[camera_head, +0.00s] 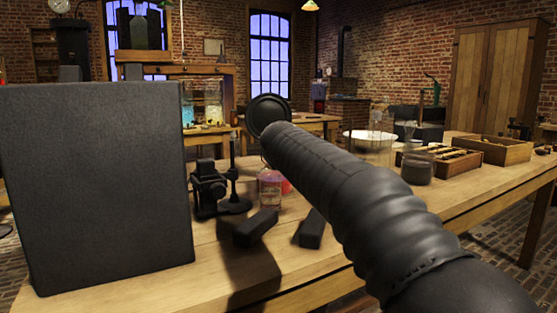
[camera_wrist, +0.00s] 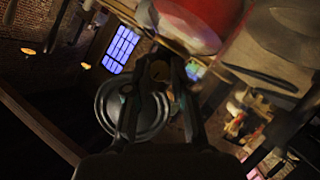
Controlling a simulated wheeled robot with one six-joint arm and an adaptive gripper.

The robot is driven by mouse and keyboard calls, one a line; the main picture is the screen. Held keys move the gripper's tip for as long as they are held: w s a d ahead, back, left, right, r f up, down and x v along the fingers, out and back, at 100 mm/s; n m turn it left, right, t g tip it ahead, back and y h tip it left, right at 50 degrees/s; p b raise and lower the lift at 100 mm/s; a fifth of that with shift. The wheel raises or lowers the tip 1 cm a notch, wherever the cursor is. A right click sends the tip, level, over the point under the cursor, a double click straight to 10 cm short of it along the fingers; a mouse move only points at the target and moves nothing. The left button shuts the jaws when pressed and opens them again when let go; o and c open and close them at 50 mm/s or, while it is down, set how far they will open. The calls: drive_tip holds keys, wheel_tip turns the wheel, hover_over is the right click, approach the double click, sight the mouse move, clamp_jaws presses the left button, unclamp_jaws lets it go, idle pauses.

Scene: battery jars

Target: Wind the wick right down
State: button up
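A small glass vessel with pinkish-red liquid (camera_head: 270,188) stands on the bench, left of my arm in the head view. It may be the lamp, but no wick or winding knob can be made out. In the wrist view, a large blurred red shape (camera_wrist: 190,22) is at the top. My gripper (camera_wrist: 159,64) shows there as two dark fingers with a gap between their tips. A small brownish thing (camera_wrist: 159,71) shows in the gap; I cannot tell whether the fingers touch it. My arm crosses the head view and hides part of the bench.
A tall dark panel (camera_head: 95,190) blocks the left. A black stand (camera_head: 210,188) and two dark blocks (camera_head: 255,228) (camera_head: 311,229) are near the vessel. A pale bowl (camera_head: 370,146), a dark jar (camera_head: 417,167) and wooden trays (camera_head: 492,150) stand right. The front right bench is bare.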

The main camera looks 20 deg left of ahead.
drive_tip(key=shift+o, duration=1.4)
drive_tip(key=shift+r, duration=0.1)
wheel_tip(320, 180, up, 10)
